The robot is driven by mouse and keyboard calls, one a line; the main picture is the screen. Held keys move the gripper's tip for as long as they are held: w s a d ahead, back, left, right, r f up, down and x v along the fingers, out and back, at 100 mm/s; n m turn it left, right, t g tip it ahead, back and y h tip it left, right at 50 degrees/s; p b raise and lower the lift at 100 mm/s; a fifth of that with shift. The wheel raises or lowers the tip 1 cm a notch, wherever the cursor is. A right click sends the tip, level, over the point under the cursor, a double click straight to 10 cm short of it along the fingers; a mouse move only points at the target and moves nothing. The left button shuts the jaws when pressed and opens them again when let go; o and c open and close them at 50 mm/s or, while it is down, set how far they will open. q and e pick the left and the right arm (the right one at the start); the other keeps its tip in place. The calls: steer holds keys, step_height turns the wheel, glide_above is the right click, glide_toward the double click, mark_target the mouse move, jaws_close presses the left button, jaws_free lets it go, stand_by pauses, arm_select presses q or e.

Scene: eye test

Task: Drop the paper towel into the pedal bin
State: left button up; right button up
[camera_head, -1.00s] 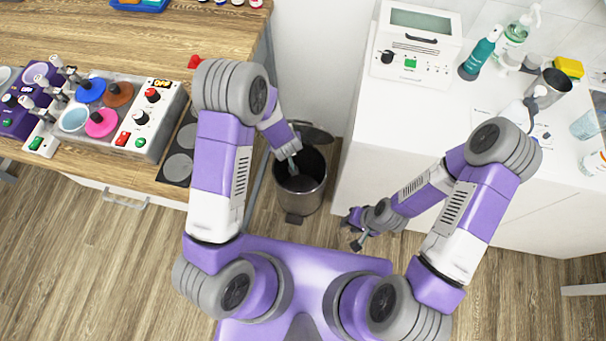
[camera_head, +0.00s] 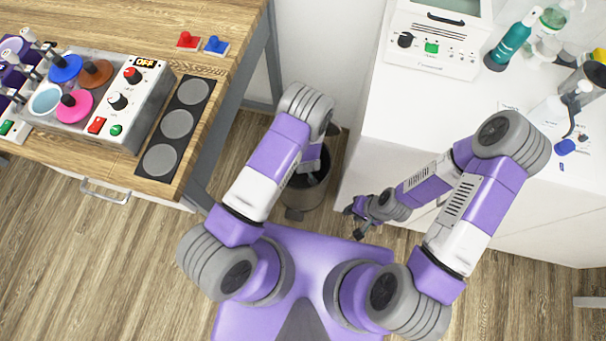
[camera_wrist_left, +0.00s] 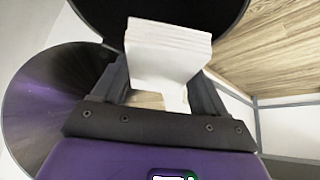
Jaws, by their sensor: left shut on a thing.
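The pedal bin (camera_head: 303,197) stands on the floor between the two counters, its dark mouth partly covered by my left arm. In the left wrist view, my left gripper (camera_wrist_left: 160,88) is shut on the white, folded paper towel (camera_wrist_left: 168,52), which sticks out beyond the fingers. Dark round surfaces, which look like parts of the bin, show beyond and to the left of it. In the head view the left fingers and towel are hidden behind my arm, over the bin. My right gripper (camera_head: 354,222) is empty, its fingers apart, right of the bin.
The wooden counter (camera_head: 200,40) at left holds a control box (camera_head: 118,115) and a black strip with grey discs (camera_head: 177,124). The white counter (camera_head: 385,140) at right holds a white device (camera_head: 435,45) and several bottles. Both counters flank the bin closely.

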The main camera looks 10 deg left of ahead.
arm_select(q)
steer(key=shift+f+b, duration=0.8)
steer(key=shift+f, duration=0.7)
steer(key=shift+r, duration=0.1)
steer(key=o, duration=1.1)
steer(key=shift+c, duration=0.2)
steer(key=p+v, duration=0.3)
steer(key=v, duration=0.4)
steer(key=shift+r, duration=0.25)
steer(key=shift+s, duration=0.15)
